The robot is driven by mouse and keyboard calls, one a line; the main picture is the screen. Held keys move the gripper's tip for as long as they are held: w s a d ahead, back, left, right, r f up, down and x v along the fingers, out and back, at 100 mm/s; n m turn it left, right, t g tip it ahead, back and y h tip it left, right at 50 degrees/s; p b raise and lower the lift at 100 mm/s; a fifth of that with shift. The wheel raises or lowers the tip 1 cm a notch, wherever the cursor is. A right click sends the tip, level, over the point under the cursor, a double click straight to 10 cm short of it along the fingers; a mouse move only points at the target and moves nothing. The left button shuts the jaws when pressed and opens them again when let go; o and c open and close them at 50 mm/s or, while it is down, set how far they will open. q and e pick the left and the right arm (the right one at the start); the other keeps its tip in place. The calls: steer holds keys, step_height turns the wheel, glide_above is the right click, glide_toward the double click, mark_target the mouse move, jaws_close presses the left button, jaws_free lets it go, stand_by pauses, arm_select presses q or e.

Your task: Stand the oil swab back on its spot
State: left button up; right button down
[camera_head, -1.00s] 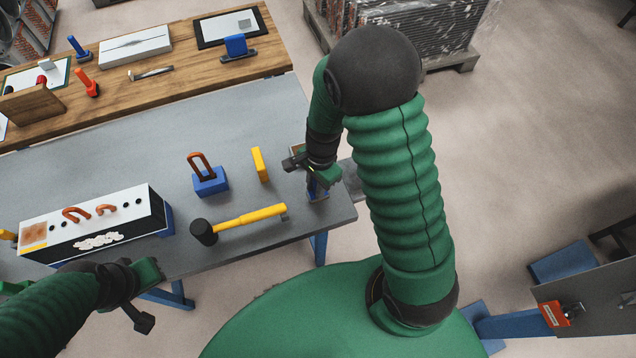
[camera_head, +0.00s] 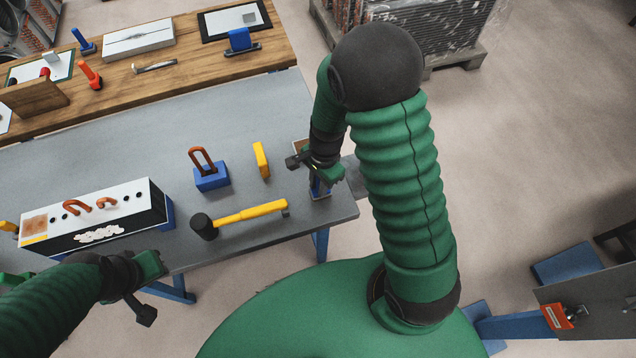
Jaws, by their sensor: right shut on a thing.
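My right gripper (camera_head: 326,174) is over the right end of the grey table, shut on a blue upright piece (camera_head: 318,187), which I take to be the oil swab. The gripper hides its upper part, and its lower end is at a small blue-edged base near the table's edge. I cannot tell whether it touches that base. A small tan-topped spot (camera_head: 300,146) shows partly behind my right wrist. My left gripper (camera_head: 148,272) is at the table's front edge, away from the swab; its jaws are not clear.
A yellow-handled mallet (camera_head: 245,215), a yellow block (camera_head: 261,160) and a blue block with a copper loop (camera_head: 211,178) are left of my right gripper. A white-topped box (camera_head: 95,222) with copper bends stands further left. A wooden bench (camera_head: 185,80) is behind.

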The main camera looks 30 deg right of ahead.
steer(key=shift+d+f, duration=0.15)
steer(key=shift+f, duration=0.2)
steer(key=c, duration=1.2)
jaws_free()
steer(key=shift+r, duration=0.15)
steer(key=r+p, duration=0.7)
steer(key=r, duration=0.1)
steer(key=shift+w+d+p, duration=0.1)
steer(key=shift+d+p, duration=0.2)
steer(key=shift+p, duration=0.1)
steer(key=shift+f, duration=0.1)
